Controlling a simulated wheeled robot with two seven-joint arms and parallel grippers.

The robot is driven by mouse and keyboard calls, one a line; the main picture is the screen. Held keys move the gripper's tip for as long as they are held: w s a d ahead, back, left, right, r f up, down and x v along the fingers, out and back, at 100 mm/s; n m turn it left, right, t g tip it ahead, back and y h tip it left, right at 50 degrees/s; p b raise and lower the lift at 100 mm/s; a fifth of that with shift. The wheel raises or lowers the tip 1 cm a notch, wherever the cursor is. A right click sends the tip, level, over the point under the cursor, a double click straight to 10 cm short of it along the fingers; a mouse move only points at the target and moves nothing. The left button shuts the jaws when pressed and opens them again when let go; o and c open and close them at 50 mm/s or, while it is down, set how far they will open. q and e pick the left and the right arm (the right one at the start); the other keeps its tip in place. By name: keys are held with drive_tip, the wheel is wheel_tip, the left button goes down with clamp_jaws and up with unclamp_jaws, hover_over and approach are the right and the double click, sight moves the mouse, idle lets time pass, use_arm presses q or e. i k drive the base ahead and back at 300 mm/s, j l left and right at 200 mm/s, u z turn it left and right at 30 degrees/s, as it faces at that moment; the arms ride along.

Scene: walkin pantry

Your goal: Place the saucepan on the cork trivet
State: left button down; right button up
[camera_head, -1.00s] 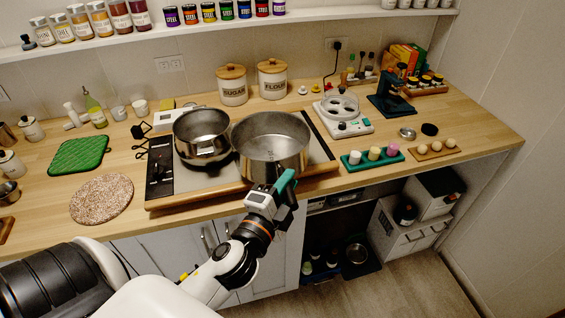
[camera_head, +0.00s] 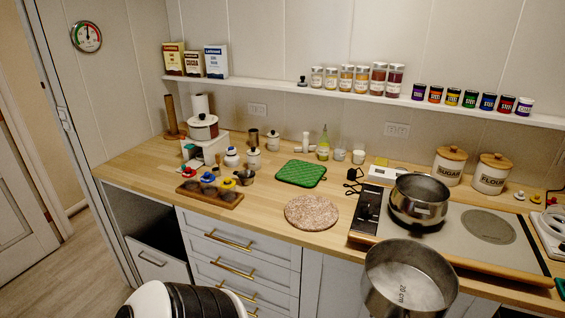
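A wide steel saucepan (camera_head: 410,280) is in the lower right of the head view, off the hob and in front of the counter edge. It is upright, with "20 cm" marked on its inner floor. Its handle and whatever holds it are out of the frame. The round speckled cork trivet (camera_head: 312,212) lies bare on the counter near the front edge, left of the hob and up-left of the saucepan. Neither of my grippers is in view; only part of my arm shows at the bottom.
A smaller steel pot (camera_head: 418,200) stands on the left of the hob (camera_head: 450,240). A green quilted pad (camera_head: 300,173) lies behind the trivet. A wooden tray (camera_head: 210,193) with coloured-topped items is to the left. The counter around the trivet is mostly clear.

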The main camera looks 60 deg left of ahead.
sight(320, 224)
drive_tip(key=i+u, duration=0.15)
drive_tip(key=u, duration=0.35)
drive_tip(key=i+u, duration=0.1)
drive_tip(key=u, duration=0.35)
drive_tip(key=i+l+u, duration=0.15)
drive_tip(key=u, duration=0.35)
drive_tip(key=i+l, duration=0.35)
drive_tip(key=l, duration=0.15)
